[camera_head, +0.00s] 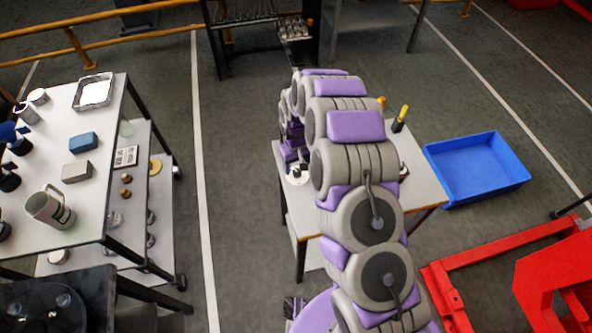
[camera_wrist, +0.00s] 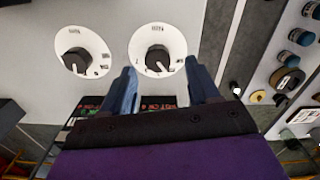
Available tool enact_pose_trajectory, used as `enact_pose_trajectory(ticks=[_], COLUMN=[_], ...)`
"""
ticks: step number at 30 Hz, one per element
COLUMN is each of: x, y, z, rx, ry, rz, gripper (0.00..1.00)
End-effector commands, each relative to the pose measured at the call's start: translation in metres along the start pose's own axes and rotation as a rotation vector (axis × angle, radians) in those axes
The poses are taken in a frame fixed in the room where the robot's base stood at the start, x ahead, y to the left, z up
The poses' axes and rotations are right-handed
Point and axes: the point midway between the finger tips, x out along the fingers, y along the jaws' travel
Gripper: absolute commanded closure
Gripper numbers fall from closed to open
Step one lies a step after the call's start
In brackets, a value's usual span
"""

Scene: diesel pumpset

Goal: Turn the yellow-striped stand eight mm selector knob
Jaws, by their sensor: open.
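Two black selector knobs on round white dials sit side by side on a light grey surface in the wrist view: a left knob (camera_wrist: 76,60) and a right knob (camera_wrist: 157,59). The dial print is too small to read, and I see no yellow stripes by them, so I cannot tell which is the eight mm one. My gripper (camera_wrist: 160,70) is open and empty. Its fingertips flank the lower part of the right dial, with that knob between and beyond them; contact is not visible. In the head view a white dial (camera_head: 297,180) shows at the grey table's left edge, partly hidden by my arm.
The small grey table (camera_head: 425,183) stands under my arm. A blue tray (camera_head: 478,168) lies on the floor to its right, with a red frame (camera_head: 455,300) in front. A white workbench (camera_head: 100,180) with several items stands left. The floor between is clear.

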Motion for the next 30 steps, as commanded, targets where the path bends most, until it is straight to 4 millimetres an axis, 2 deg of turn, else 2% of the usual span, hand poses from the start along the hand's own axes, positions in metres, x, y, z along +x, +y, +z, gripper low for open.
enact_pose_trajectory(ticks=[1,6,15,30], x=[0.012,0.028,0.031,0.031], y=[0.0,0.001,-0.001,0.0], z=[0.001,0.0,-0.001,0.0], rx=[-0.001,-0.001,0.0,0.0], ry=[-0.004,0.002,0.002,0.001], rz=[0.0,0.0,0.002,0.001], gripper=[0.4,0.4,0.4,0.87])
